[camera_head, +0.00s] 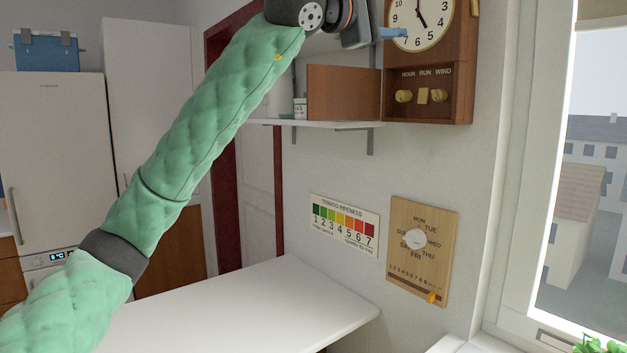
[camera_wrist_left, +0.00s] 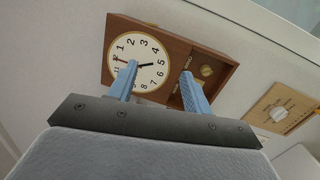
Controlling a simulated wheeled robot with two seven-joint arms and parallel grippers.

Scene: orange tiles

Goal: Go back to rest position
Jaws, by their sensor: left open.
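My left arm, in a green padded sleeve, rises across the head view from the lower left to the top. My left gripper (camera_wrist_left: 159,68) has two blue fingers, spread apart with nothing between them. In the left wrist view the fingers overlap the wooden wall clock (camera_wrist_left: 220,68), which lies beyond them. In the head view a blue finger shows in front of the left edge of the clock (camera_head: 455,95), by its dial; I cannot tell whether it touches. The clock has a white dial and a lower panel with two brass knobs. My right gripper is out of view.
A wall shelf (camera_head: 330,125) with a brown panel and a small white container sits below the gripper. A wooden day board (camera_head: 432,262) and a tomato ripeness chart (camera_head: 344,225) hang lower. A bare white table (camera_head: 260,315) stands below. A window (camera_head: 585,190) is at right, a fridge (camera_head: 60,160) at left.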

